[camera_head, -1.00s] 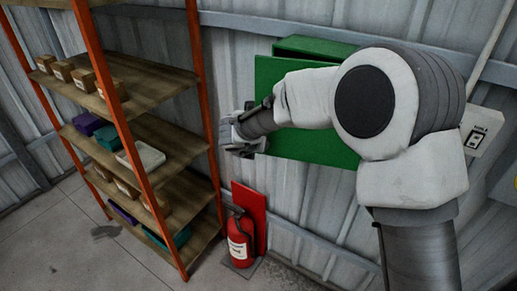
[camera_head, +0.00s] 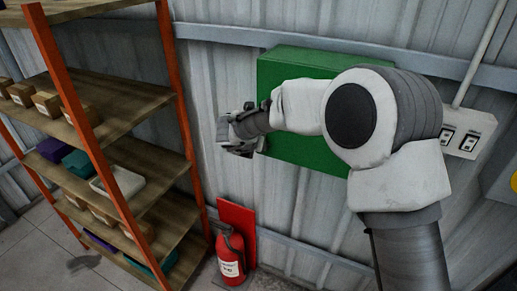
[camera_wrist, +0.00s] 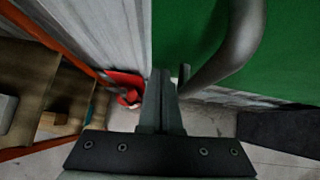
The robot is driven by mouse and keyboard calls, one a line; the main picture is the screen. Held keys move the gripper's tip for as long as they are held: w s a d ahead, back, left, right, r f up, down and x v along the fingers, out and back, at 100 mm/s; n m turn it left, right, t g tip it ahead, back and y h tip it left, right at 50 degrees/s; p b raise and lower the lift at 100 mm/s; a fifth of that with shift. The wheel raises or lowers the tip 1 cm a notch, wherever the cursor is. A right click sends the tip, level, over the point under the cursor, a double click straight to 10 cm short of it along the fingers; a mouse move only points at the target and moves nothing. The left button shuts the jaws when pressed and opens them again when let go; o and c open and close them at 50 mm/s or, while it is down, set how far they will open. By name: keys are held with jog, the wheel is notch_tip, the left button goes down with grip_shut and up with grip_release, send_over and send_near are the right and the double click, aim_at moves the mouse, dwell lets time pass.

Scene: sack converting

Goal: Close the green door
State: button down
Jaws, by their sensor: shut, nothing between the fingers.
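The green door (camera_head: 310,154) is the front of a green box (camera_head: 322,58) on the corrugated wall, partly hidden behind my arm. It looks flush with the box, with no gap visible at the top edge; its right edge is hidden. My gripper (camera_head: 228,134) is at the left edge of the door. In the wrist view my gripper (camera_wrist: 162,85) is shut and empty, its fingers beside the green surface (camera_wrist: 275,65). A curved grey bar handle (camera_wrist: 235,45) stands out from that surface, just right of the fingers. I cannot tell whether the fingers touch the door.
An orange-framed shelf (camera_head: 178,90) with small boxes stands to the left. A red fire extinguisher (camera_head: 231,258) stands below the gripper, in front of a red panel (camera_head: 238,222). A socket box (camera_head: 468,133) is on the wall to the right.

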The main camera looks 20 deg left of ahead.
jog(key=shift+w+d+r, duration=0.2)
jog(key=shift+w+r, duration=0.1)
jog(key=shift+w, duration=0.15)
dwell(0.4)
jog(key=shift+s, duration=0.15)
